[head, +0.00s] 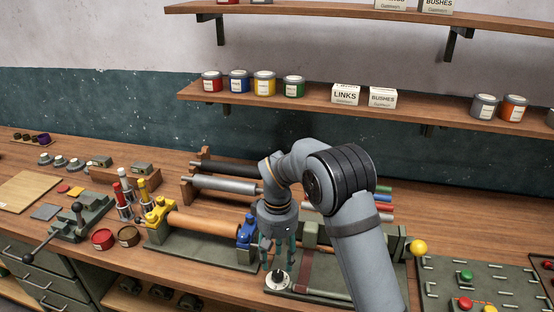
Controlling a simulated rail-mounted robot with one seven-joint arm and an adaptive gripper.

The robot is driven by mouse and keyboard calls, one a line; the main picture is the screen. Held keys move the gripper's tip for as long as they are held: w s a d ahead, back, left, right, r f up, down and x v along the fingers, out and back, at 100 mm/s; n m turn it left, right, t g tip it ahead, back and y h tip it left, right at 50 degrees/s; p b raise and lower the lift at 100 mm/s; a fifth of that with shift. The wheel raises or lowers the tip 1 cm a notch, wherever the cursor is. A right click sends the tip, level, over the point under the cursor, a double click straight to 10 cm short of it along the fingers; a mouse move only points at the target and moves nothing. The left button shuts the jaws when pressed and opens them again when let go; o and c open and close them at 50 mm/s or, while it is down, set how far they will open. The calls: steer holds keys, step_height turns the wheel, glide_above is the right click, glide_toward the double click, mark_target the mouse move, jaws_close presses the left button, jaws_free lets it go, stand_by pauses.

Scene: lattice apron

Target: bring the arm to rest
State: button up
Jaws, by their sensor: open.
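My arm bends over the workbench (190,275) from the lower right, and my gripper (278,266) points down at its end. The fingers are apart, with nothing visible between them. They hang over a small pale round part (278,282) on a green base plate (325,292). I cannot tell whether the fingertips touch that part. My own arm hides some of the bench behind and to the right of the gripper.
Just left of the gripper is a fixture with a copper-coloured roller (205,225) between yellow (159,216) and blue (247,232) end blocks. Grey and dark rollers (225,186) lie behind. A green panel with coloured knobs (485,285) is right. Shelves (330,112) hang above the bench.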

mark_target(277, 274)
step_height(277, 274, down, 5)
steer(key=shift+f, duration=0.1)
steer(key=shift+s, duration=0.1)
stand_by(0.4)
